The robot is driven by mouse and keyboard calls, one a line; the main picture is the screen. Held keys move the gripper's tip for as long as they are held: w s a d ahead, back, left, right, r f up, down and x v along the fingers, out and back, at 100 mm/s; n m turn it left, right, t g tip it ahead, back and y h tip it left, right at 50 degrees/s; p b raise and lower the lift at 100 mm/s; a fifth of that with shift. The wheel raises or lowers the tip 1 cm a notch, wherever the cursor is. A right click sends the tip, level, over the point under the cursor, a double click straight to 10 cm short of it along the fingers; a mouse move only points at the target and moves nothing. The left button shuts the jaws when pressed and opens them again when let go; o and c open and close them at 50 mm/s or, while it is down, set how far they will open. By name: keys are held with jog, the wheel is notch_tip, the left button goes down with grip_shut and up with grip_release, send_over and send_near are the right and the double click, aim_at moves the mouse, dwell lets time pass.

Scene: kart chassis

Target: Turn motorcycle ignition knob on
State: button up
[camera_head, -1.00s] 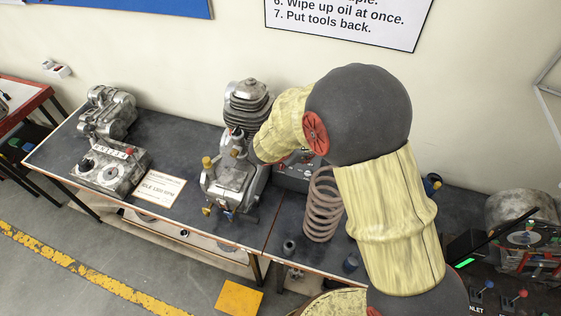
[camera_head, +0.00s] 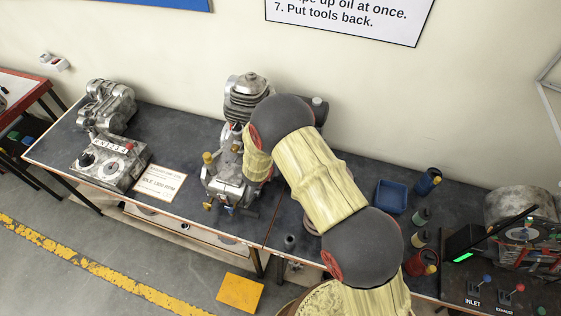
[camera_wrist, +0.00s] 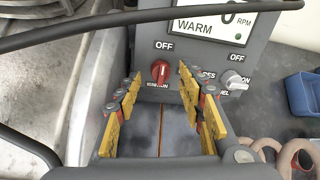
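The red ignition knob (camera_wrist: 160,71) is on a grey control panel (camera_wrist: 200,60) in the wrist view. "OFF" is printed above it, and a partly covered "IGNITION" label is below. The knob's handle looks roughly upright. My gripper (camera_wrist: 160,84) is open, its yellow fingers on the left and right of the knob in the picture. Nothing is between the fingertips, and I cannot tell how far they are from the panel. In the head view my arm hides the gripper and panel.
A white fuel knob (camera_wrist: 234,79) sits right of the red knob, and a display reading "WARM" (camera_wrist: 205,25) is above. A dark cable crosses the top of the wrist view. A coil spring (camera_wrist: 275,150) and blue tray (camera_wrist: 303,93) are at right. The engine (camera_head: 240,150) stands left of my arm.

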jog(key=shift+x, duration=1.15)
jog(key=shift+c, duration=1.1)
jog(key=c, duration=0.7)
grip_shut()
